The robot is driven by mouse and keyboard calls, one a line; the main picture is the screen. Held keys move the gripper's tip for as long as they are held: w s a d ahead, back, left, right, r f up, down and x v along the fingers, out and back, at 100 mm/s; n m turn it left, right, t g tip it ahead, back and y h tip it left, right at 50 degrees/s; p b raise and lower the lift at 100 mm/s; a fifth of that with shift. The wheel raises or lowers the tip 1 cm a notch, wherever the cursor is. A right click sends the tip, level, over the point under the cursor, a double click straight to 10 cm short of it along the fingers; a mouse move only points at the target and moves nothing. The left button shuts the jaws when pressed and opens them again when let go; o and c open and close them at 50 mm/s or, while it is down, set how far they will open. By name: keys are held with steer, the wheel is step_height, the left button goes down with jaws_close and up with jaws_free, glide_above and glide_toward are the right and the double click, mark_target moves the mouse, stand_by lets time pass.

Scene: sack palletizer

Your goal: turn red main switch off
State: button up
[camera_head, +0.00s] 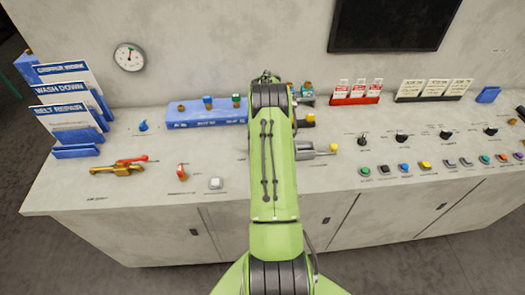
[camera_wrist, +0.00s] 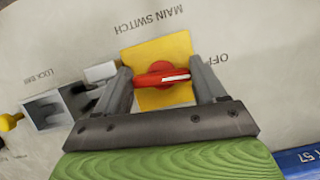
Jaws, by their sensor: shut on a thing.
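The red main switch (camera_wrist: 153,80) is a round knob with a bar handle on a yellow square plate (camera_wrist: 150,52). It shows in the wrist view, with the lettering MAIN SWITCH and OFF upside down beside it. The white mark on the handle points right, toward the side with the OFF lettering. My gripper (camera_wrist: 163,84) has a grey finger at each end of the handle and is shut on it. In the head view my green arm hides the switch and the gripper.
A grey lockout box (camera_wrist: 48,110) with a yellow knob sits left of the plate. In the head view, the counter (camera_head: 95,190) holds a brass valve with a red lever (camera_head: 125,166), a small red switch (camera_head: 182,171), a blue rack (camera_head: 190,113) and several buttons at right.

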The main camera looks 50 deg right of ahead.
steer(key=shift+n, duration=0.6)
steer(key=shift+h, duration=0.3)
steer(key=o, duration=1)
steer(key=shift+a, duration=0.1)
steer(key=shift+o, duration=0.2)
steer(key=shift+g, duration=0.3)
